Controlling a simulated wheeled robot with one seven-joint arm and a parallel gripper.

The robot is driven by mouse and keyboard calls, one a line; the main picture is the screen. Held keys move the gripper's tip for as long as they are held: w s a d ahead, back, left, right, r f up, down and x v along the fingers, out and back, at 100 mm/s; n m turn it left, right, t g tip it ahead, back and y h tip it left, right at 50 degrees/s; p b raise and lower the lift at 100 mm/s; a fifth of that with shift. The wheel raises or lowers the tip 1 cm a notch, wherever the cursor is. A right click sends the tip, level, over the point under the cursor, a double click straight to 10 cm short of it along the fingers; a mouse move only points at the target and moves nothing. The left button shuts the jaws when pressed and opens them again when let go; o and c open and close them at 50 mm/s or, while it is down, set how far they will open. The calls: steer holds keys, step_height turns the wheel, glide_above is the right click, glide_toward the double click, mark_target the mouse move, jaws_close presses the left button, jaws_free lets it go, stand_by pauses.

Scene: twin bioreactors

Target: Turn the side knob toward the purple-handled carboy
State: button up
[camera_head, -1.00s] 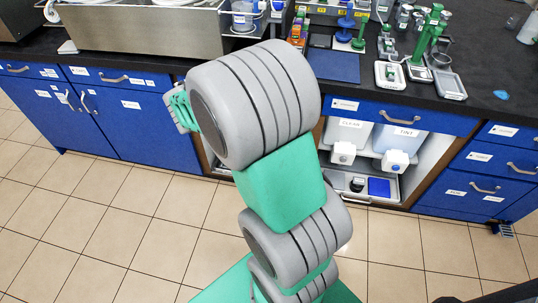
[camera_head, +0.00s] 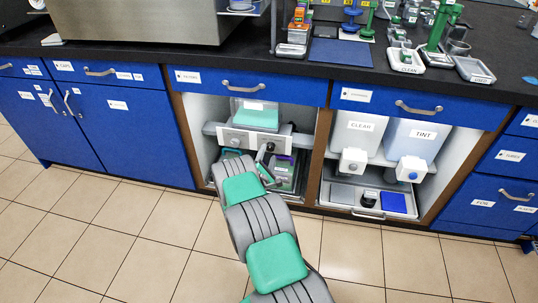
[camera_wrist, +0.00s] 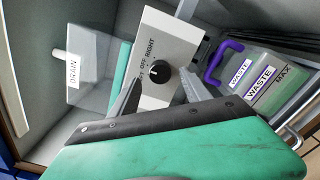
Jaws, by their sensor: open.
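The side knob (camera_wrist: 159,71) is a round black dial on a pale control panel (camera_wrist: 173,33) marked with OFF and RIGHT and a partly covered third word. Its exact pointing direction is too small to tell. The purple-handled carboy (camera_wrist: 262,92), labelled WASTE, is right of the panel in the wrist view; its purple handle shows in the head view (camera_head: 284,158). My gripper (camera_wrist: 160,92) is open, with one finger on each side of the knob in the picture. I see no clear contact. In the head view my arm reaches toward the open left bay.
A clear container (camera_wrist: 88,68) labelled DRAIN is left of the panel. The cabinet's side wall and edge bound the bay. In the head view, CLEAR (camera_head: 351,136) and TINT (camera_head: 415,142) tanks occupy the bay to the right. The tiled floor (camera_head: 150,230) is clear.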

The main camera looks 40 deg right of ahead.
mark_target(271, 147)
steer(key=shift+x, duration=1.4)
steer(key=shift+c, duration=0.5)
jaws_close()
